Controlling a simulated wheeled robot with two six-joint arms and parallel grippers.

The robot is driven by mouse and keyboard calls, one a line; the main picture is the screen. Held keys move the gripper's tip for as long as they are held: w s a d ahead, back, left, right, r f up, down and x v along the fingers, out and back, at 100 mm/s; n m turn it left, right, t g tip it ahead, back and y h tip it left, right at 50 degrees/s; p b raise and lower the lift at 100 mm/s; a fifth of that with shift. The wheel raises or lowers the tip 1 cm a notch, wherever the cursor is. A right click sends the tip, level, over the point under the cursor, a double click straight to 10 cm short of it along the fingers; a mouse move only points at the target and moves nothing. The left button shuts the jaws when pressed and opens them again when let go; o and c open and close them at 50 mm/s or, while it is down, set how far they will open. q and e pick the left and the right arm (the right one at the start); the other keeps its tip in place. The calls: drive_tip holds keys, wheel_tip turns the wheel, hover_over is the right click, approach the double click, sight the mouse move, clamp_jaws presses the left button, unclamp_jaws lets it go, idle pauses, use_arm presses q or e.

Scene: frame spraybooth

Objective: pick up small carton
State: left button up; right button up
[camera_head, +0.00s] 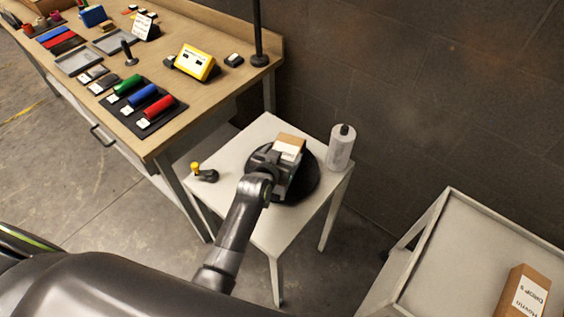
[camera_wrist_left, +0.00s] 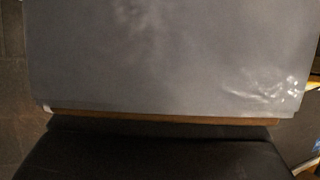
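A small brown carton (camera_head: 291,142) with a white label sits at the black round turntable (camera_head: 309,184) on a small white table. My left gripper (camera_head: 283,163) reaches in from the lower left and is right at the carton, covering its near part. The fingertips are hidden, so I cannot tell whether they grip it. In the left wrist view a grey surface (camera_wrist_left: 170,55) fills most of the picture very close up, with a thin brown edge (camera_wrist_left: 165,120) below it, probably the carton. My right gripper is not in view.
A grey-white bottle (camera_head: 341,147) and a small yellow-topped black item (camera_head: 203,173) stand on the white table (camera_head: 233,163). A wooden workbench (camera_head: 165,140) with several tools is at left. A cart (camera_head: 440,250) at right holds another labelled carton (camera_head: 523,293).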

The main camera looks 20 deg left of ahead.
use_arm(q)
drive_tip(key=c, duration=0.7)
drive_tip(key=shift+r, duration=0.1)
drive_tip(key=shift+c, duration=0.9)
